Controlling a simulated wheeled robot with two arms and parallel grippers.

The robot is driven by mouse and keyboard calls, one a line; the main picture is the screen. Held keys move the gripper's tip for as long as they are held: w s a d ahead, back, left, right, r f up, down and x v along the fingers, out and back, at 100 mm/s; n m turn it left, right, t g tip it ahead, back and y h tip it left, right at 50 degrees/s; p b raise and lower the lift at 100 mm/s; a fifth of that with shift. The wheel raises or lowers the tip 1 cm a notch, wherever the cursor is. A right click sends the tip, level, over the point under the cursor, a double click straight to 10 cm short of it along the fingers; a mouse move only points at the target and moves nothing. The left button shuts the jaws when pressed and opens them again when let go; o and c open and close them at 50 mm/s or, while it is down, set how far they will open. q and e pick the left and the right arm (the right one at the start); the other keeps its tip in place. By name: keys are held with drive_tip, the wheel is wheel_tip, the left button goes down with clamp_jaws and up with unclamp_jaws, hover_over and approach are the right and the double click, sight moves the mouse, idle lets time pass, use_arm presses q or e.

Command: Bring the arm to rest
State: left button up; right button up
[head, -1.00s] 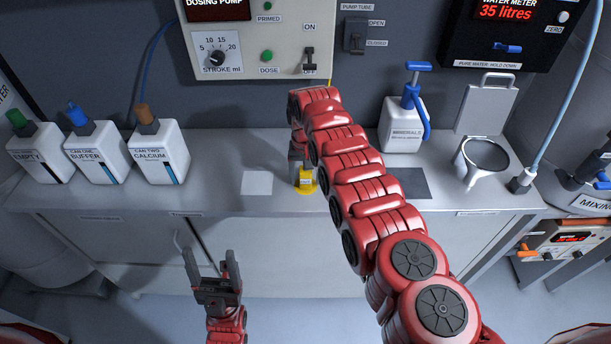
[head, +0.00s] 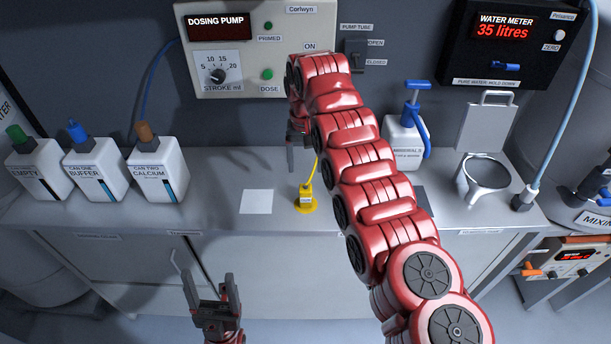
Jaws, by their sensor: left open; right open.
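My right arm (head: 375,190) reaches in from the lower right, across the bench. Its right gripper (head: 299,158), open, is small and partly hidden by the arm, above and behind a yellow plug-like piece (head: 306,194). That piece stands upright on a round yellow base on the bench, with a yellow cord rising from it. I see nothing held between the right fingers. My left gripper (head: 205,278) is open and empty, low in front of the bench cabinets, fingers pointing up.
The steel bench (head: 225,175) carries three cans at left, a white square (head: 256,201), a minerals bottle (head: 405,140) and a funnel (head: 485,173). The dosing pump (head: 258,45) and water meter (head: 505,45) hang on the wall.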

drive_tip(key=shift+r, duration=0.2)
drive_tip(key=shift+r, duration=0.1)
